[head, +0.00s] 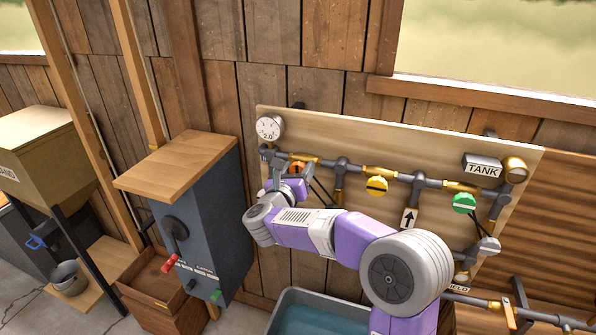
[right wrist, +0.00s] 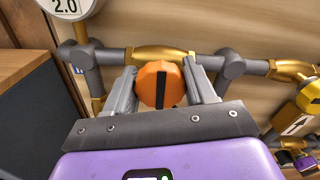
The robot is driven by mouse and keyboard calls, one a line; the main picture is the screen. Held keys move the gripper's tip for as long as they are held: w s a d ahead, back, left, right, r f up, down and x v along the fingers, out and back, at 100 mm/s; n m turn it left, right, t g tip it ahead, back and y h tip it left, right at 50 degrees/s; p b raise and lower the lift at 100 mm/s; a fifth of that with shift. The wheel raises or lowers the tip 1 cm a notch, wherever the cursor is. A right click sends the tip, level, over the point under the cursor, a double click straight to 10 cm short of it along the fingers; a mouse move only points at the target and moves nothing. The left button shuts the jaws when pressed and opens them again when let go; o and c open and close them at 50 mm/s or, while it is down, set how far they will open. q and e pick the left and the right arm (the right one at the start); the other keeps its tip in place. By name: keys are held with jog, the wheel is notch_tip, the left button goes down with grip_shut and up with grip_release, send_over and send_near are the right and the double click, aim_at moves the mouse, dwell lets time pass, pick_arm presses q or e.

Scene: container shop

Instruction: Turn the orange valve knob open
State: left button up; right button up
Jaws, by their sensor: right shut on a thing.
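The orange valve knob (right wrist: 154,86) sits on the front of a brass valve body (right wrist: 163,55) in a grey pipe line. A dark slot on it stands about upright in the right wrist view. My right gripper (right wrist: 158,88) has a finger on each side of the knob and is shut on it. In the head view the orange knob (head: 297,168) is mostly hidden behind my right gripper (head: 286,170). My left gripper is not in view.
A yellow knob (head: 377,185) and a green knob (head: 464,203) are on the same pipe board (head: 330,130), to the right. A round gauge (head: 269,127) is at upper left. A grey cabinet (head: 200,220) stands left, and a water tub (head: 285,310) is below.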

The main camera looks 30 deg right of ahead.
jog(key=shift+n+b, duration=0.75)
jog(key=shift+n, duration=0.25)
jog(key=shift+n+b, duration=0.4)
jog(key=shift+n, duration=0.5)
jog(key=n, duration=0.3)
jog(key=shift+w+a+r+n+b, duration=0.1)
jog(key=shift+n+b, duration=0.2)
jog(key=n, duration=0.4)
jog(key=shift+n+p, duration=0.3)
jog(key=n+p, duration=0.2)
jog(key=n, duration=0.3)
jog(key=shift+f+n, duration=0.2)
jog(key=shift+n, duration=0.1)
jog(key=o, duration=1)
jog(key=shift+w+f, duration=0.1)
